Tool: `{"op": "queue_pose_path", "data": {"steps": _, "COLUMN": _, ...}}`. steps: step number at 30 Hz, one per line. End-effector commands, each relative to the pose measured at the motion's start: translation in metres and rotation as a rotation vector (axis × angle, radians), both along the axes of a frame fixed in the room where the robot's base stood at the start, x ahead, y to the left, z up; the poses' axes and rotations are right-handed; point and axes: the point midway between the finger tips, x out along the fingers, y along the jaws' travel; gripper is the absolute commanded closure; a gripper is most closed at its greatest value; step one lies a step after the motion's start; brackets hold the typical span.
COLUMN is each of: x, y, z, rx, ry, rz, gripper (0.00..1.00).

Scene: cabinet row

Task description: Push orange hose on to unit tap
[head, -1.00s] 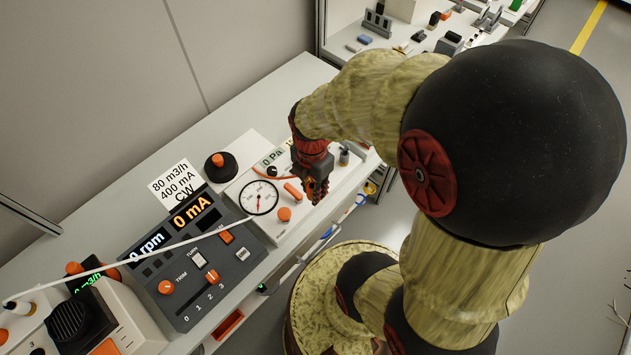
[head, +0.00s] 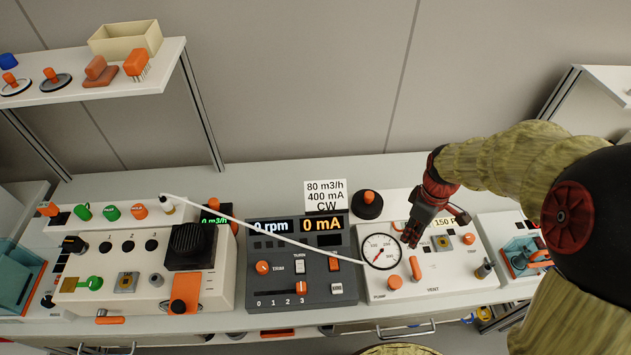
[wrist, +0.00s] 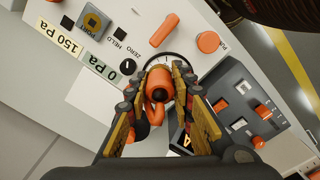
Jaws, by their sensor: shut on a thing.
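My gripper (head: 411,240) hangs over the white gauge unit (head: 395,289), just right of its round dial (head: 381,251). In the wrist view its two fingers (wrist: 160,95) are closed around an orange hose end (wrist: 162,78) with a dark round opening. An orange bend of the hose shows below that opening, between the fingers. In the head view the held hose is mostly hidden by the gripper. A grey cylindrical fitting (head: 485,269) stands at the unit's right end; I cannot tell whether it is the tap. The hose opening's contact with any tap cannot be seen.
A dark control panel (head: 270,289) reading 0 rpm and 0 mA is left of the gauge unit. A thin white tube (head: 265,232) crosses above it. A black knob base (head: 367,207) stands behind. A shelf (head: 100,85) is at upper left.

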Motion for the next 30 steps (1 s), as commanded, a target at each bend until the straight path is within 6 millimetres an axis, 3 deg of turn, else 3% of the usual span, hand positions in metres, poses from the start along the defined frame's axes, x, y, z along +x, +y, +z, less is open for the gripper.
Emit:
{"op": "queue_pose_path", "data": {"steps": 6, "x": 0.059, "y": 0.031, "z": -0.01, "rx": 0.0, "ry": 0.003, "rz": -0.369, "gripper": 0.99}}
{"op": "queue_pose_path", "data": {"steps": 13, "x": 0.103, "y": 0.062, "z": -0.021, "rx": 0.0, "ry": 0.0, "rz": -0.688, "gripper": 0.99}}
{"op": "queue_pose_path", "data": {"steps": 19, "x": 0.118, "y": 0.074, "z": -0.026, "rx": 0.0, "ry": 0.0, "rz": -0.816, "gripper": 0.99}}
{"op": "queue_pose_path", "data": {"steps": 30, "x": 0.12, "y": 0.075, "z": -0.026, "rx": 0.0, "ry": 0.0, "rz": -0.833, "gripper": 0.99}}
